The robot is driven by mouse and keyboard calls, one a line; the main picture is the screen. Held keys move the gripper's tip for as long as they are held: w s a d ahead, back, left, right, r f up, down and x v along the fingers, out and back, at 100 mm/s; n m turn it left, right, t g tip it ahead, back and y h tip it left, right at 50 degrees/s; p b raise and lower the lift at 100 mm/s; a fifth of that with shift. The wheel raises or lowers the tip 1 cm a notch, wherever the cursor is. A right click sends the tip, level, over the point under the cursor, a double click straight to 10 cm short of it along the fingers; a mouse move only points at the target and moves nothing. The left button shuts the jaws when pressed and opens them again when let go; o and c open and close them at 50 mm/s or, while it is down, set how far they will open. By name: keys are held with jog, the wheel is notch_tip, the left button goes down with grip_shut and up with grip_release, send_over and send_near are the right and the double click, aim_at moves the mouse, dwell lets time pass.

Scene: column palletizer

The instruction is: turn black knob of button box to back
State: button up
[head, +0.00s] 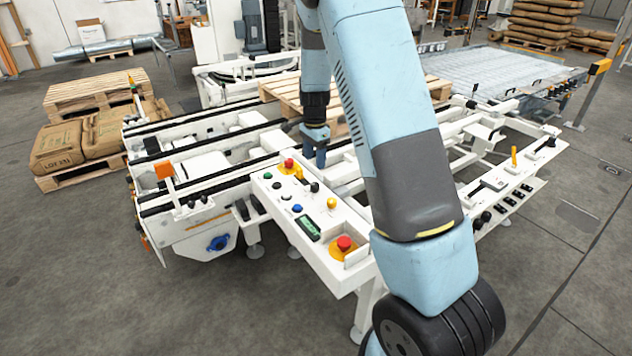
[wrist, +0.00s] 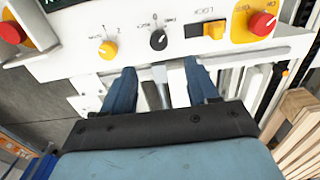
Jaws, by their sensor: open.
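The white button box (head: 330,259) stands in front of the conveyor in the head view. Its black knob (wrist: 158,40) shows in the wrist view between a yellow knob (wrist: 108,49) and a yellow switch handle (wrist: 214,29). The black knob also shows in the head view (head: 314,187). My gripper (wrist: 161,78) is open and empty. Its two blue fingers are apart, with the tips just short of the black knob and not visibly touching it. In the head view my gripper (head: 318,150) hangs behind the box's far end.
Red emergency buttons sit at both ends of the box, one near (head: 344,243) and one far (head: 289,163). A wooden pallet (head: 290,92) lies on the conveyor behind my gripper. Another control panel (head: 515,175) stands at the right. The floor at the front left is clear.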

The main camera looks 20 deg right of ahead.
aim_at(315, 184)
notch_tip(315, 184, down, 10)
jog(key=shift+r, duration=0.1)
dwell(0.4)
jog(key=c, duration=1)
jog(key=shift+c, duration=0.2)
